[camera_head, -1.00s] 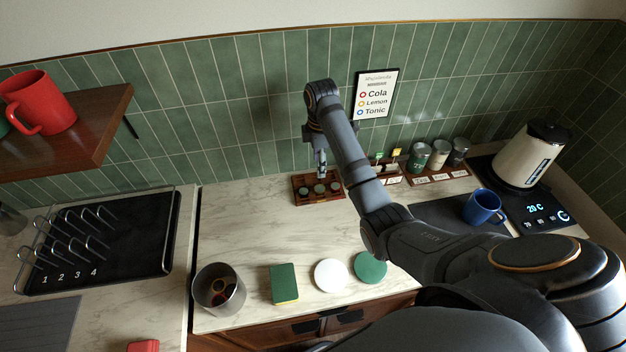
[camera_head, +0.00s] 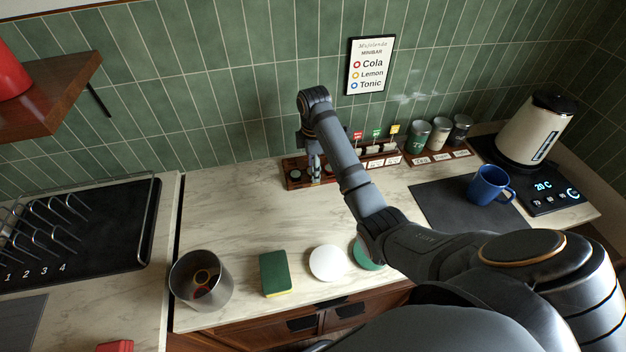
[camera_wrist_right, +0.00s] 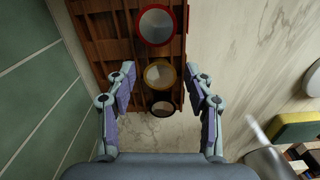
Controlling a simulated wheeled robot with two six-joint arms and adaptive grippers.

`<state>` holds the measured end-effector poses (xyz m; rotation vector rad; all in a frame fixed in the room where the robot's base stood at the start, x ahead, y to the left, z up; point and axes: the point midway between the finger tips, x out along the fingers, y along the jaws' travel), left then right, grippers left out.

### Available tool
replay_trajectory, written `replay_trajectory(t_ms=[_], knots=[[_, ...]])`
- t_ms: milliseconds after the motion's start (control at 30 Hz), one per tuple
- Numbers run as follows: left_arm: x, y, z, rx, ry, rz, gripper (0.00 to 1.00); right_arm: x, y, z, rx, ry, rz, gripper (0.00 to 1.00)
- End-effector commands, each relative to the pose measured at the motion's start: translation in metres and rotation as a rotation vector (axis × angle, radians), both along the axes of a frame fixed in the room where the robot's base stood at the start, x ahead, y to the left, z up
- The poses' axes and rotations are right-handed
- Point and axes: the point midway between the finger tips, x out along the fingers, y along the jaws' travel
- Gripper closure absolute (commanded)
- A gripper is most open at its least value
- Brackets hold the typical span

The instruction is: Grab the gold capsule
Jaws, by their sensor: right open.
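The gold capsule (camera_wrist_right: 160,74) shows in the right wrist view as a round pale lid with a gold rim, in a brown wooden rack (camera_wrist_right: 95,28). A red-rimmed capsule (camera_wrist_right: 155,25) sits above it in the picture, and a dark-rimmed one (camera_wrist_right: 163,108) below it. My right gripper (camera_wrist_right: 159,69) is open, with one finger on each side of the gold capsule in the picture. I cannot tell whether they touch it. In the head view, my right gripper (camera_head: 314,170) is over the rack (camera_head: 293,180) and hides part of it. My left gripper is out of view.
The tiled wall (camera_head: 230,95) stands close behind the rack. To the right are tins (camera_head: 417,136), a blue mug (camera_head: 490,184) and a kettle (camera_head: 533,130). A metal canister (camera_head: 200,281), a sponge (camera_head: 275,273) and a white disc (camera_head: 327,262) stand near the front edge. The counter's middle is clear.

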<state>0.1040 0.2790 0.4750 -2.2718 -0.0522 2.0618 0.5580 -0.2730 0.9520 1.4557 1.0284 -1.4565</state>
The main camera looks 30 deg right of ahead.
Motion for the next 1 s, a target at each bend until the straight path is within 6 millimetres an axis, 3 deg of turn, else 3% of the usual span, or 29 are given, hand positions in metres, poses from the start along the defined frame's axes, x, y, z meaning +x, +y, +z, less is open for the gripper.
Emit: replay_trajectory(t_ms=[233,467,800,1000], knots=[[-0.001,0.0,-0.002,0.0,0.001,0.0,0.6,0.0,0.0,-0.004,0.0,-0.001,0.0,0.48],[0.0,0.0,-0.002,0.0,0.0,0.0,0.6,0.0,0.0,-0.004,0.0,-0.001,0.0,0.78],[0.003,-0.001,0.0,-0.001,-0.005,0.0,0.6,0.0,0.0,-0.002,0.0,-0.001,0.0,0.78],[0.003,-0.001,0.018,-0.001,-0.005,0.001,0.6,0.001,0.0,0.022,0.0,-0.003,0.0,0.79]])
